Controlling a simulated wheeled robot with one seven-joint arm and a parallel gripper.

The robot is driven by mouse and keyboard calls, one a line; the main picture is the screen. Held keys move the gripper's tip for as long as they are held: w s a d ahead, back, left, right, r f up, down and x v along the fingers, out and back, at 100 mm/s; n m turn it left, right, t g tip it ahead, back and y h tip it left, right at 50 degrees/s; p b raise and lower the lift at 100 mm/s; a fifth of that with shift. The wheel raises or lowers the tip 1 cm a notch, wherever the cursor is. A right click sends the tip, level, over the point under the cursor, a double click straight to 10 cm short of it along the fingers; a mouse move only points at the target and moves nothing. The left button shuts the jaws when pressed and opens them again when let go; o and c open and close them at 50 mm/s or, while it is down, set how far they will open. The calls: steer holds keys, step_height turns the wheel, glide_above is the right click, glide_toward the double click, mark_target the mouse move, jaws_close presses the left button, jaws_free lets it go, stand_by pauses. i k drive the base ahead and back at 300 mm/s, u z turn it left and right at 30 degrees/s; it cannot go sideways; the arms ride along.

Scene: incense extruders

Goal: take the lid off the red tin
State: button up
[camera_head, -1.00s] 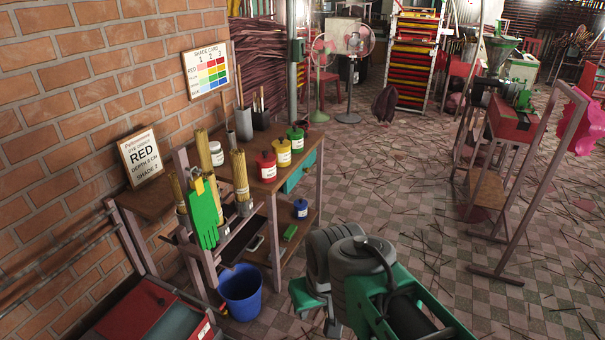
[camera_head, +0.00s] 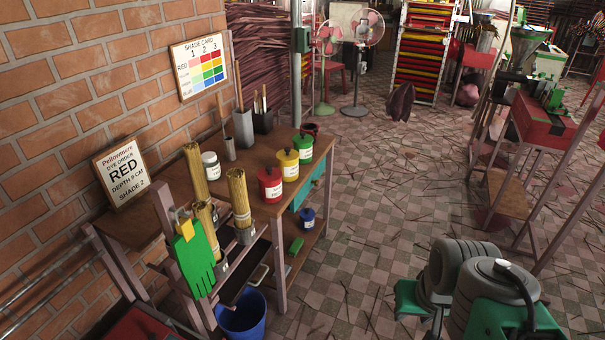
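The red tin (camera_head: 270,187) stands upright on the brown wooden bench (camera_head: 150,213), near its front right edge. It has a white label, and its red lid with a small knob (camera_head: 268,171) sits on top. A yellow tin (camera_head: 287,166) and a green tin (camera_head: 304,150) stand in a row behind it. I cannot make out my gripper in this view, and nothing touches the red tin.
Bundles of yellow sticks (camera_head: 239,199), a green glove (camera_head: 194,262) and a white jar (camera_head: 211,166) are left of the tin. A blue bucket (camera_head: 242,318) is below. A grey-and-green bulky shape (camera_head: 470,290) fills the lower right. Stick-strewn floor lies between.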

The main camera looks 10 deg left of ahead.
mark_target(270, 175)
steer(key=u, duration=0.35)
steer(key=i, duration=0.7)
steer(key=u, duration=5.45)
steer(key=k, duration=2.4)
steer(key=z, duration=0.7)
steer(key=i, duration=0.5)
steer(key=z, duration=0.05)
